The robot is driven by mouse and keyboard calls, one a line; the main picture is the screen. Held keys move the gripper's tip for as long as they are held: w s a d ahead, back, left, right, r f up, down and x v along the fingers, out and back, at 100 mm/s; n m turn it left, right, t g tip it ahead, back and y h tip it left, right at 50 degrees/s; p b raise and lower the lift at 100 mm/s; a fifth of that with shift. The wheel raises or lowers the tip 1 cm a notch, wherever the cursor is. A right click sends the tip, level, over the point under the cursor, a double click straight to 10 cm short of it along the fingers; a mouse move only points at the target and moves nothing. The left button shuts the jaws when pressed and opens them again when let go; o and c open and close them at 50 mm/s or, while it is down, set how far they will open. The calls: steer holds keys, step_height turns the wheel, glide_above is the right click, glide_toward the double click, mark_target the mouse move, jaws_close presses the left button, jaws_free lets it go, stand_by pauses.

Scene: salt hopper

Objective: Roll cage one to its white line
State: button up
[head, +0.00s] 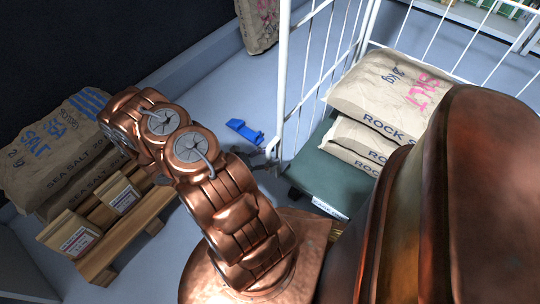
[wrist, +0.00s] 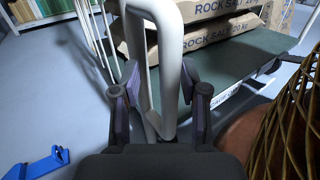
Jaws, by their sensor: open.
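The roll cage (head: 283,65) has white bars and a green base (head: 325,178), and carries rock salt sacks (head: 385,90). A label (head: 330,208) is on the base's front edge; I cannot read its number. My gripper (head: 271,152) is small and dark at the cage's near left corner in the head view. In the wrist view my gripper (wrist: 160,82) is open, its fingers on either side of a bent white tube (wrist: 171,75) of the cage. I cannot tell if the fingers touch it. No white floor line shows in either view.
A blue wedge-like object (head: 244,131) lies on the floor left of the cage; it also shows in the wrist view (wrist: 38,165). Sea salt sacks (head: 60,150) lie on a wooden pallet (head: 125,235) at left. Shelves (head: 490,15) stand behind. Some grey floor around the blue object is clear.

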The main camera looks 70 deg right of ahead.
steer(key=v, duration=1.1)
steer(key=shift+w+a, duration=0.25)
steer(key=shift+w, duration=0.05)
